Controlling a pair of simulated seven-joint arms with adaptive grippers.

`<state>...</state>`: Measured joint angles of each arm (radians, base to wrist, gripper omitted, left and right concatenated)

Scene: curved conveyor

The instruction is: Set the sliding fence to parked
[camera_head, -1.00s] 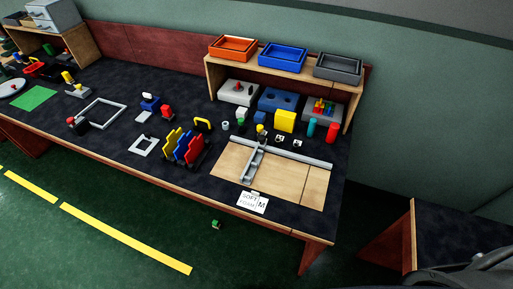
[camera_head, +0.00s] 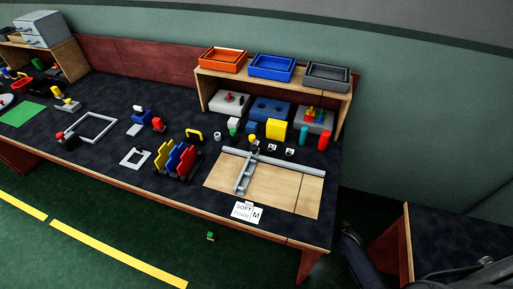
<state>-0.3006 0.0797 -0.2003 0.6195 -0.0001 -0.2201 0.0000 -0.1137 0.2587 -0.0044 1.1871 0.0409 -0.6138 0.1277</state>
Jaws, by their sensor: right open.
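The sliding fence (camera_head: 243,177) is a grey bar lying across a light wooden board (camera_head: 285,190), towards the board's left part. It meets a long grey rail (camera_head: 295,167) along the board's back edge. A yellow knob (camera_head: 253,139) stands at the fence's rear end. Two small black-and-white markers (camera_head: 273,148) sit behind the rail, right of the knob. My right gripper (camera_head: 352,243) is a dark shape at the lower right, beyond the bench's right end, open and well apart from the fence. My left gripper is out of view.
A yellow block (camera_head: 276,129) and red and teal cylinders stand behind the rail. A shelf (camera_head: 345,100) with trays stands at the back. A rack of coloured plates (camera_head: 176,158) is left of the board. A white card (camera_head: 247,212) lies at the front edge. Another dark-topped table (camera_head: 450,235) is at right.

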